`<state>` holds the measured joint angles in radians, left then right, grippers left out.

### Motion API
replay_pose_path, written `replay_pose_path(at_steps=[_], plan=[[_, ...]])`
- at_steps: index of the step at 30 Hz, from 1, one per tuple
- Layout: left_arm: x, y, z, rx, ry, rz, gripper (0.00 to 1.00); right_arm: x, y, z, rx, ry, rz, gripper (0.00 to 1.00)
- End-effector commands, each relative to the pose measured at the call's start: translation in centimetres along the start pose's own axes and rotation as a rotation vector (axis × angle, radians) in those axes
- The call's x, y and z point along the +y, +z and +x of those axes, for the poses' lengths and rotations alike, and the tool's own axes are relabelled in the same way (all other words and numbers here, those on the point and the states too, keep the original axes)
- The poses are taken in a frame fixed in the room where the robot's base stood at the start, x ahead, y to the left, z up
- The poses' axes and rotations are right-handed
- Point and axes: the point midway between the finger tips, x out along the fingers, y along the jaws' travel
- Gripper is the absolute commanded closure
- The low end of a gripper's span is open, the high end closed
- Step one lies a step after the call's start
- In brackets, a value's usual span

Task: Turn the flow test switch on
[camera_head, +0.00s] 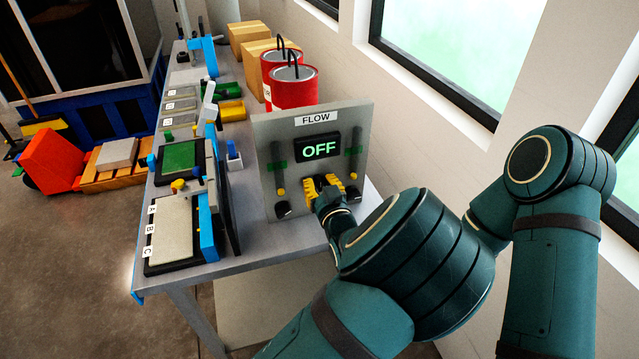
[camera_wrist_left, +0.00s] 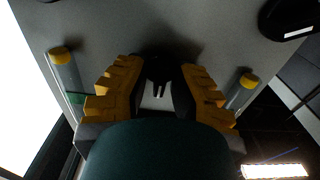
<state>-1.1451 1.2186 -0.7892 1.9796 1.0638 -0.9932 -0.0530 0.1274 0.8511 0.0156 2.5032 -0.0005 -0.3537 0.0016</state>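The flow panel (camera_head: 264,140) stands upright at the near end of the bench, with a FLOW label above a display (camera_head: 318,148) reading OFF in green. My left gripper (camera_head: 327,184) is at the lower middle of the panel face, its yellow fingers apart. In the left wrist view my left gripper (camera_wrist_left: 158,80) has one finger on each side of a small dark piece (camera_wrist_left: 158,66), which looks like the switch. I cannot tell whether the fingers touch it. The gripper hides most of it in the head view. My right gripper is not in view.
A black knob (camera_head: 283,209) and yellow-tipped tubes flank the gripper on the panel. Red canisters (camera_head: 294,87) stand behind it. A wall with windows (camera_head: 470,45) is on the right.

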Motion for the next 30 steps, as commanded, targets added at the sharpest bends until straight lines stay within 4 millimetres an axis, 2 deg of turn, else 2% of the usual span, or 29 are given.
replay_pose_path(at_steps=[8,14,30], plan=[[0.0,-0.2,0.2,0.005,-0.001,0.019,1.00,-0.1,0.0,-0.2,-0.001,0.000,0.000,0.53],[0.0,-0.4,0.2,0.006,-0.002,0.100,1.00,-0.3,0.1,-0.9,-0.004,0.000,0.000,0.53],[0.1,-0.6,0.3,0.008,-0.005,0.572,1.00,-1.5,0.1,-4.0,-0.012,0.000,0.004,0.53]])
